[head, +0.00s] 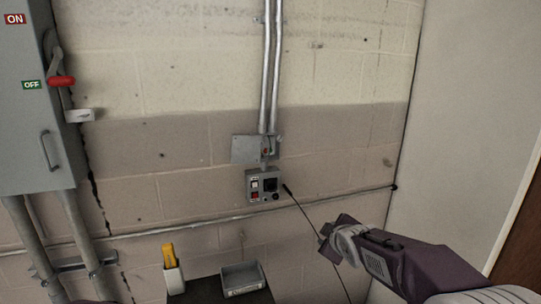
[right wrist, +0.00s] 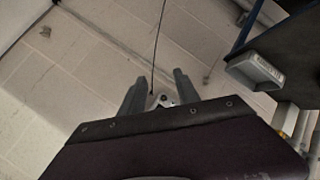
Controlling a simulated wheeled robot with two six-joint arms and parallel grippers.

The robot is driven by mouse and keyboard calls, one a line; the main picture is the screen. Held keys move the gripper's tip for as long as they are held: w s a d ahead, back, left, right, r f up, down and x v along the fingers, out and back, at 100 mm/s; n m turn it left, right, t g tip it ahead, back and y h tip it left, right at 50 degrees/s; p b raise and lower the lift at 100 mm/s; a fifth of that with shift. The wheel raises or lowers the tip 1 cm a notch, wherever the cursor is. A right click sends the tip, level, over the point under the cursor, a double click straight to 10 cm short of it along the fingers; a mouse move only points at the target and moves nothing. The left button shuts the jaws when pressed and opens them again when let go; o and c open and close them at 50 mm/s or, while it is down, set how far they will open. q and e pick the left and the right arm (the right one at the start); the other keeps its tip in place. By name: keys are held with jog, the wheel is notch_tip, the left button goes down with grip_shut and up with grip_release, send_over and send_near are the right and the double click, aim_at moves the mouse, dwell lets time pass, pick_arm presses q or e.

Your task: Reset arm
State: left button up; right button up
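My right gripper (head: 330,243) reaches in from the lower right of the head view, in front of the wall. In the right wrist view its two grey fingers (right wrist: 160,82) stand apart with nothing clearly held between them. A thin black cable (head: 308,220) runs from a dark tip beside the small grey control box (head: 265,186) down past my right gripper. The cable also shows in the right wrist view (right wrist: 156,45), ending visually near the fingers; whether it touches them I cannot tell. My left gripper is out of view.
A grey switch cabinet (head: 30,120) with a red-handled lever (head: 61,81) is on the left wall. A yellow tool (head: 169,255) stands in a white holder (head: 174,280), beside a grey bin (head: 243,279) on a dark surface. Conduits (head: 270,60) run up the wall.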

jog(key=s+f+m+g, duration=0.3)
jog(key=s+f, duration=0.3)
jog(key=s, duration=0.3)
jog(key=s+d+f+m+g, duration=0.1)
jog(key=s+f+m+g, duration=0.2)
jog(key=s+f, duration=0.4)
jog(key=s+f+m+g, duration=0.3)
jog(key=s+f+m, duration=0.2)
jog(key=s, duration=0.7)
jog(key=shift+s+d+f+m+g, duration=0.3)
jog(key=shift+s+f+g, duration=0.1)
jog(key=shift+f, duration=0.3)
